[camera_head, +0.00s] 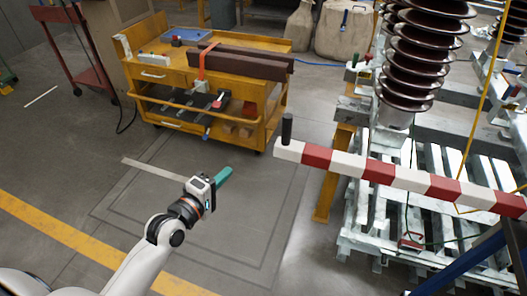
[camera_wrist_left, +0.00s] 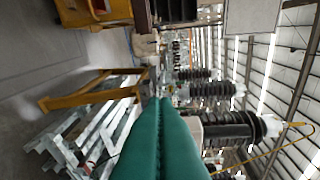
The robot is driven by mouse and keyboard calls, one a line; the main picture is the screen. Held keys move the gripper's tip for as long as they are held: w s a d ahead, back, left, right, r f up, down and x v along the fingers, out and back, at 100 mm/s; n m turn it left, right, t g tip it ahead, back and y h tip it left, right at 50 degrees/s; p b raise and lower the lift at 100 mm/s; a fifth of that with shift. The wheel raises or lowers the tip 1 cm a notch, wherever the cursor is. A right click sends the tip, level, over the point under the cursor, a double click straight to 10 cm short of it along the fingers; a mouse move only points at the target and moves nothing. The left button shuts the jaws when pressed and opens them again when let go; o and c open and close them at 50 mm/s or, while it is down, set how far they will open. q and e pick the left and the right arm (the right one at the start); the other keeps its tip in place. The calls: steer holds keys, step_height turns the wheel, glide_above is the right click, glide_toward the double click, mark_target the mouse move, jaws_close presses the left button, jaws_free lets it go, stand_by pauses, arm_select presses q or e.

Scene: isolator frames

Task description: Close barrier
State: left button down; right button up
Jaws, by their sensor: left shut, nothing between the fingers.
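The barrier (camera_head: 411,180) is a red and white striped bar at the right of the head view. It slopes slightly down to the right, and a short dark upright handle (camera_head: 287,129) stands near its left end. My left gripper (camera_head: 222,176) has green fingers and is left of and below the bar's end, apart from it. In the left wrist view the green fingers (camera_wrist_left: 160,140) lie together, shut and empty. A pale block beside the fingers there may be the bar's end, but I cannot tell. My right gripper is not in view.
A yellow tool cart (camera_head: 205,80) stands behind my left gripper. A stack of brown insulator discs (camera_head: 412,55) rises behind the bar, with pale metal pallets (camera_head: 400,225) below. A yellow post (camera_head: 328,185) stands near the bar's left end. The floor around my left arm is clear.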

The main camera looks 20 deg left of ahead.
arm_select(q)
step_height(320, 180, up, 5)
steer(key=d+t+h, duration=0.1)
steer(key=d, duration=0.1)
steer(key=w+d+p, duration=0.1)
steer(key=w+d, duration=0.5)
steer(key=w, duration=0.2)
steer(key=shift+w+n, duration=0.3)
steer(key=shift+f, duration=0.1)
